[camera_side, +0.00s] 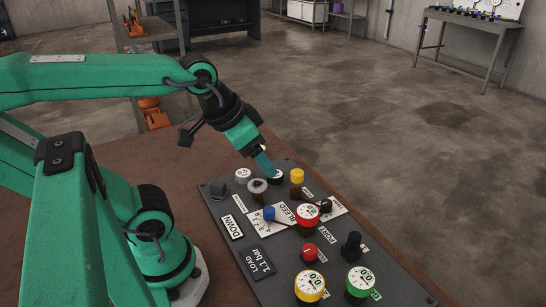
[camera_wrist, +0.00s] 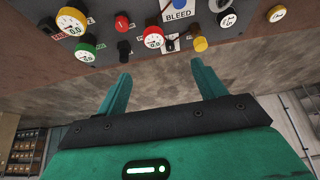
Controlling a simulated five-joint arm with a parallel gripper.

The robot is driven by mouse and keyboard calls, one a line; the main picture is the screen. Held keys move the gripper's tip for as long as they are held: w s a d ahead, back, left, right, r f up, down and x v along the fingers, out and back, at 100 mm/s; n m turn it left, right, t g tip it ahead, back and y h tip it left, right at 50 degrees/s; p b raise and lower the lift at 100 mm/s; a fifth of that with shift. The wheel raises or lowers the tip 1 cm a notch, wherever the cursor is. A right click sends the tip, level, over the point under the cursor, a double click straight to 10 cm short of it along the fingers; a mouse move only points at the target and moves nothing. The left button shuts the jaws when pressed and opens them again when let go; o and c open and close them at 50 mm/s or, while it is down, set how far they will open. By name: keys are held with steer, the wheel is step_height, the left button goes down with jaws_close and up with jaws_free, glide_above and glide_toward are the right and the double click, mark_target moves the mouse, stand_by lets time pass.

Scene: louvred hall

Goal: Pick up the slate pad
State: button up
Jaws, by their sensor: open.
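A dark grey, faceted block (camera_side: 217,189) sits at the left corner of the control panel in the side view. It looks like the slate pad, though its small size makes this unsure. I cannot make it out in the wrist view. My gripper (camera_side: 265,163) is right of the block, pointing down over the far end of the panel, close to a black-rimmed gauge (camera_side: 276,176). I cannot tell whether it touches that gauge. In the wrist view my gripper (camera_wrist: 164,85) has its two green fingers spread, with nothing between them.
The dark panel (camera_side: 222,218) lies on a brown table (camera_side: 125,154) and is crowded with gauges and knobs. A red gauge (camera_side: 306,213), a blue knob (camera_side: 269,212) and a yellow knob (camera_side: 297,175) stand near my gripper. The floor beyond is open.

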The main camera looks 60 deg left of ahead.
steer(key=n+g, duration=0.6)
steer(key=n, duration=0.3)
glide_above(217, 184)
step_height(217, 184, down, 15)
steer(key=shift+s+a+f, duration=0.1)
steer(key=shift+s+a, duration=0.05)
steer(key=shift+f, duration=1.25)
steer(key=shift+f, duration=0.2)
steer(key=shift+w+f, duration=0.2)
steer(key=shift+f, duration=2.2)
